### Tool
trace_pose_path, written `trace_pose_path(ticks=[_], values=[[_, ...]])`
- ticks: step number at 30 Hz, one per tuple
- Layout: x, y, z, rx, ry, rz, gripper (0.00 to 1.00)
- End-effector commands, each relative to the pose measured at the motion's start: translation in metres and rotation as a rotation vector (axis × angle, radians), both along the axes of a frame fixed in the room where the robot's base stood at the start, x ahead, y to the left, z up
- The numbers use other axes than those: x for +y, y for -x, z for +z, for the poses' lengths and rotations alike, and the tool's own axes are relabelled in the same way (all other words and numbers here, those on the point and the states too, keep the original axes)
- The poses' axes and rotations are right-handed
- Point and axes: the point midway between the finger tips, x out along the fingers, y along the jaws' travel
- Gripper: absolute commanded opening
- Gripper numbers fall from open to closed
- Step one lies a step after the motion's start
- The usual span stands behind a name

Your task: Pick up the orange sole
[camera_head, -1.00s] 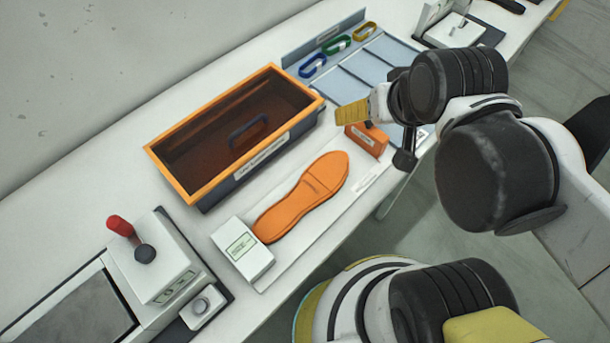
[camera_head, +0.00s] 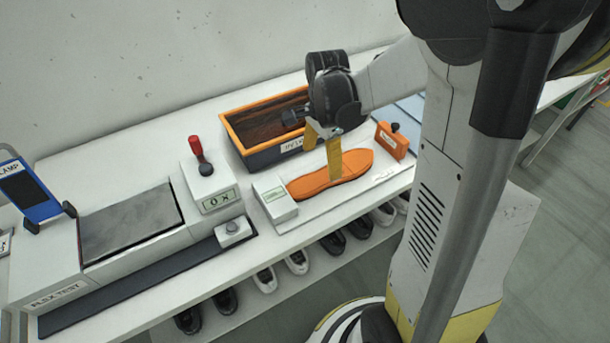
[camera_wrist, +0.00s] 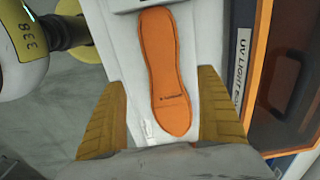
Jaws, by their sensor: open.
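The orange sole (camera_head: 352,170) lies flat on a white plate (camera_head: 306,215) on the bench, between a small white box with a display and an orange block. In the wrist view the sole (camera_wrist: 160,66) runs lengthwise, with its near end between my fingertips. My gripper (camera_head: 324,152) is open over the sole, with a yellow finger in front of it that hides part of it. The wrist view shows both yellow fingers of my gripper (camera_wrist: 165,104), one on each side of the sole, with visible gaps. Finger height above the plate is hard to tell.
A dark box with an orange rim (camera_head: 235,137) stands right behind the sole. The white display box (camera_head: 275,199) and the orange block (camera_head: 391,141) flank it. A flex test machine (camera_head: 130,222) stands at left. Shoes (camera_head: 297,262) sit on a shelf below.

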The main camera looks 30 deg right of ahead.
Motion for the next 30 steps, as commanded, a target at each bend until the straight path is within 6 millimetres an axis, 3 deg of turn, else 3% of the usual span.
trace_pose_path(ticks=[3, 11, 18, 26, 30], values=[[0.0, -0.001, -0.022, -0.001, 0.0, 0.002, 0.85], [0.0, -0.002, -0.04, -0.002, 0.001, 0.003, 0.85], [-0.001, -0.005, -0.077, -0.002, 0.001, 0.004, 0.85], [-0.001, -0.005, -0.08, -0.002, 0.001, 0.004, 0.85], [-0.001, -0.005, -0.08, -0.002, 0.001, 0.004, 0.43]])
